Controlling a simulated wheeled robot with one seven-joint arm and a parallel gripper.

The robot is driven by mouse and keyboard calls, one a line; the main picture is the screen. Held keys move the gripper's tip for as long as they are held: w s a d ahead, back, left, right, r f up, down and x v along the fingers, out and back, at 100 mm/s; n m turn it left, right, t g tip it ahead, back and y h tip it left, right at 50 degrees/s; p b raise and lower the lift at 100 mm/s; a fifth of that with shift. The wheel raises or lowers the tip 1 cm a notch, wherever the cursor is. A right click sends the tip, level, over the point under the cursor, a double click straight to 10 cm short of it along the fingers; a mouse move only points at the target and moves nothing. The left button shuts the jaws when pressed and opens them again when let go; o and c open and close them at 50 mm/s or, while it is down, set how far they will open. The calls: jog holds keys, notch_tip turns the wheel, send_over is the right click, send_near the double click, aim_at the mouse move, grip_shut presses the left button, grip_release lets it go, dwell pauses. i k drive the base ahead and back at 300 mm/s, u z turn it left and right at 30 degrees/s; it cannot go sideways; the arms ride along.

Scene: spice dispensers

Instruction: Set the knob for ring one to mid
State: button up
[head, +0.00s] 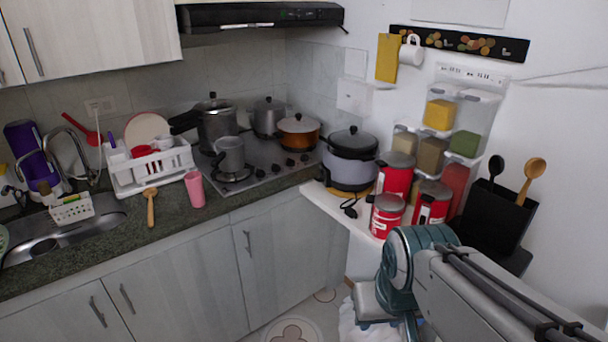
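A grey stove top (262,182) is set in the dark counter near the corner. Several small dark knobs (290,162) stand along its front right edge. I see no readable labels or pointer marks, so I cannot tell which knob is for ring one or how any is turned. A small metal pot (230,153) stands at the front left of the stove. A large pressure cooker (216,122), a lidded metal pot (268,116) and an orange lidded pot (298,132) stand behind. My arm comes in at the lower right, well away from the knobs. My gripper's fingers cannot be made out.
At right, a rice cooker (350,158) and red canisters (387,214) stand on a white side surface. The stove's front edge is clear.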

aim_at(260, 174)
jog(key=u, duration=0.6)
jog(key=i, duration=0.4)
jog(key=u, duration=0.6)
jog(key=i, duration=1.3)
jog(key=z, duration=0.9)
jog(key=i, duration=0.2)
jog(key=z, duration=0.4)
